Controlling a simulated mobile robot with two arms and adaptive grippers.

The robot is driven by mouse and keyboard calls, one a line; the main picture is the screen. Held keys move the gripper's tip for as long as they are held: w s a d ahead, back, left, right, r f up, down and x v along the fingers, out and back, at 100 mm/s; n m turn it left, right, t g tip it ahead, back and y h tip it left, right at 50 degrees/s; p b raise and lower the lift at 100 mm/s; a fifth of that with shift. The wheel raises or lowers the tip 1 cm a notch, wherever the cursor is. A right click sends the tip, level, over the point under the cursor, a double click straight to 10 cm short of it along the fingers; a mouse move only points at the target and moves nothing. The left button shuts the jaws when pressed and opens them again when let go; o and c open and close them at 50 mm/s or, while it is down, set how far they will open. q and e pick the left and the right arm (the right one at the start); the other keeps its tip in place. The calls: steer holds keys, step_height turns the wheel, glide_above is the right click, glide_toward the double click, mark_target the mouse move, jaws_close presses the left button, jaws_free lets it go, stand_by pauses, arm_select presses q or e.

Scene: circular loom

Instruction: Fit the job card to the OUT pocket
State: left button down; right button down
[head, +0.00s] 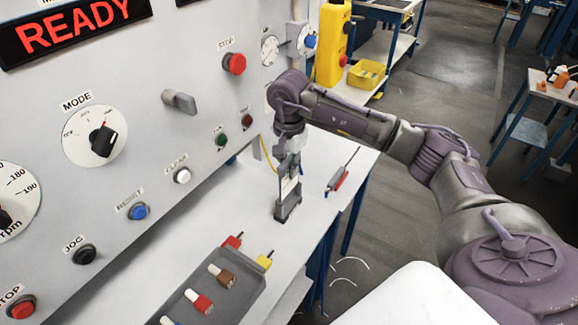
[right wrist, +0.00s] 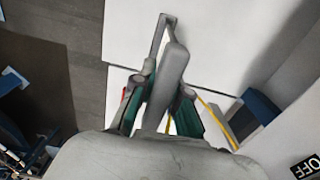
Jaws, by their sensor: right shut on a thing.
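My right gripper (head: 290,160) points down over the white table and is shut on the job card (head: 289,186), a small pale piece below its fingertips. Directly under it, a dark grey pocket (head: 288,208) stands on the table. The card's lower end meets or overlaps the pocket's top; I cannot tell how deep it sits. No OUT label is legible on the pocket. In the right wrist view, the green-padded fingers (right wrist: 160,108) close around a slim grey piece, with a thin grey frame beyond. My left gripper is not in view.
A control panel (head: 150,180) with knobs and buttons rises at the left. A grey tray (head: 208,315) with coloured plugs lies in front. A red tool (head: 338,182) lies right of the pocket, near the table edge. A yellow box (head: 330,50) stands behind.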

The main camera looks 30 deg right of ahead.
mark_target(289, 193)
steer(key=shift+f, duration=0.1)
steer(key=shift+f+b, duration=2.05)
steer(key=shift+f, duration=0.2)
steer(key=c, duration=1.1)
jaws_free()
steer(key=shift+r, duration=0.1)
step_height(289, 193, up, 12)
